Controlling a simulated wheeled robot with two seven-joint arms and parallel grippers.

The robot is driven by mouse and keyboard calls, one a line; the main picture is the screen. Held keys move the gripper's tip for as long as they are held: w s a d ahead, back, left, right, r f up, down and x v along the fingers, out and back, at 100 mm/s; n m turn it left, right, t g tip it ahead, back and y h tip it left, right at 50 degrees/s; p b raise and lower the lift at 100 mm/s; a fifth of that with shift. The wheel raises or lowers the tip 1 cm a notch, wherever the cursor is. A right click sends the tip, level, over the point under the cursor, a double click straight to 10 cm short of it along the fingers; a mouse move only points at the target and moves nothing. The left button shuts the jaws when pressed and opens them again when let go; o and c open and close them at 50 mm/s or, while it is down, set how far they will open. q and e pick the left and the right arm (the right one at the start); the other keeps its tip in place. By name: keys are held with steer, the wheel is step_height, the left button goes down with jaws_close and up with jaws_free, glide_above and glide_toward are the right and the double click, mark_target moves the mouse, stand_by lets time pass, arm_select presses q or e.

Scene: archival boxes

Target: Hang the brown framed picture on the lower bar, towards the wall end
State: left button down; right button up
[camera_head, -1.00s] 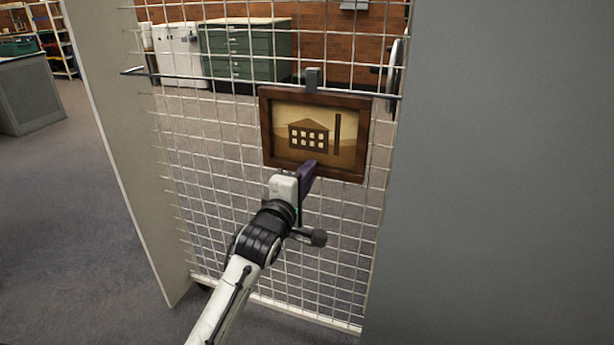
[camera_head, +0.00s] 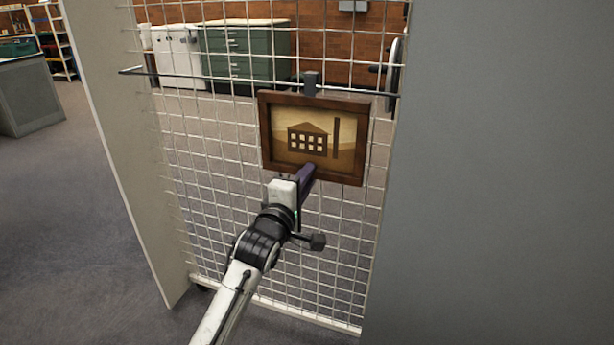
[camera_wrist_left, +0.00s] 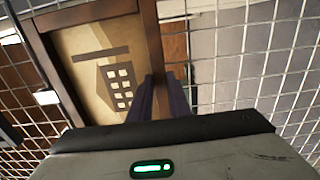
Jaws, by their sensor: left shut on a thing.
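The brown framed picture (camera_head: 280,120) shows a dark building and chimney on a tan ground. It is in front of the wire grid, towards the right end of the dark bar (camera_head: 200,77). A grey hook (camera_head: 311,82) at its top edge overlaps the bar; I cannot tell whether it rests on it. My left gripper (camera_head: 308,172) is shut on the frame's lower edge. In the left wrist view the picture (camera_wrist_left: 85,70) shows close up, with the purple fingers (camera_wrist_left: 160,98) at its frame. My right gripper is not in view.
A wire grid (camera_head: 215,150) stands behind the picture, between a pale panel (camera_head: 120,150) at left and a large grey panel (camera_head: 500,180) at right. Green drawers (camera_head: 245,55) and white cabinets (camera_head: 178,55) stand beyond it. Open floor lies at left.

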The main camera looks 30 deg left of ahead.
arm_select(q)
steer(key=shift+f+b, duration=0.35)
steer(key=shift+f, duration=0.5)
stand_by(0.6)
steer(key=c, duration=1.6)
jaws_free()
steer(key=shift+f, duration=0.25)
steer(key=shift+r, duration=0.1)
steer(key=shift+s+d, duration=0.1)
